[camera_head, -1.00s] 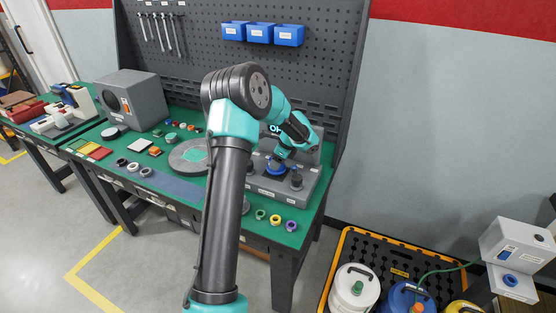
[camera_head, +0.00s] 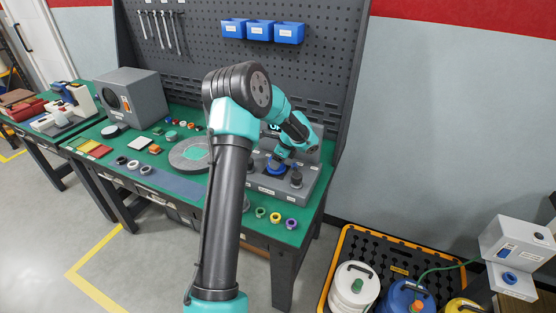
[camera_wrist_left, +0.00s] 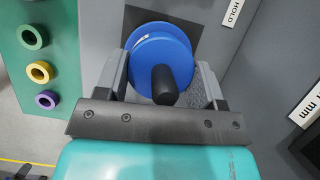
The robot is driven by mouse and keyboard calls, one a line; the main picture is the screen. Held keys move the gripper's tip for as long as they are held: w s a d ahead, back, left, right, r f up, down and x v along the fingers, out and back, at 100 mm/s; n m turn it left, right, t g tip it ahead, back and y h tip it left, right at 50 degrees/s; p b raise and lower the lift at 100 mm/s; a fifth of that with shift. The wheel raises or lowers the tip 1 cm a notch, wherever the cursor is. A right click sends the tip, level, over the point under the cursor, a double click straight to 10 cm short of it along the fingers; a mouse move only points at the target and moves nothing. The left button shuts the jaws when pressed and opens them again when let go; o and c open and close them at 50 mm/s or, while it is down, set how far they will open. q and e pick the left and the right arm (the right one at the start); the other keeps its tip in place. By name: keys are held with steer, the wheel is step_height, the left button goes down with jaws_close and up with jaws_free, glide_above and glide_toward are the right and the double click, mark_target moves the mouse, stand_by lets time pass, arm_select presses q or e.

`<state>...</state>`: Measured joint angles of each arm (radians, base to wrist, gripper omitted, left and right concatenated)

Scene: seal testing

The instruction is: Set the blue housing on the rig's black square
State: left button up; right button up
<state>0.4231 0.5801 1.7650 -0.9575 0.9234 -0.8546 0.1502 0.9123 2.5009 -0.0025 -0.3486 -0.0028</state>
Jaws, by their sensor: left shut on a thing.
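The blue housing (camera_wrist_left: 160,50) is a round blue part, held between the two fingers of my left gripper (camera_wrist_left: 160,82) in the left wrist view. The rig's black square (camera_wrist_left: 190,22) shows behind and beside it, partly covered by the housing. In the head view, the blue housing (camera_head: 276,169) shows small under my left gripper (camera_head: 281,160), low over the grey rig (camera_head: 290,193). I cannot tell whether the housing touches the square. A dark rounded knob (camera_wrist_left: 163,86) stands in front of the housing in the wrist view. My right gripper is not in view.
Green, yellow and purple rings (camera_head: 275,217) lie on the green bench in front of the rig. A round grey plate (camera_head: 186,155) lies left of my arm. A grey box (camera_head: 133,98) stands at the back left. A pegboard rises behind the bench.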

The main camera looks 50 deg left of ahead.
arm_select(q)
steer(key=shift+f, duration=0.35)
stand_by(0.7)
steer(key=o, duration=1.4)
steer(key=shift+f, duration=0.1)
steer(key=shift+r, duration=4.55)
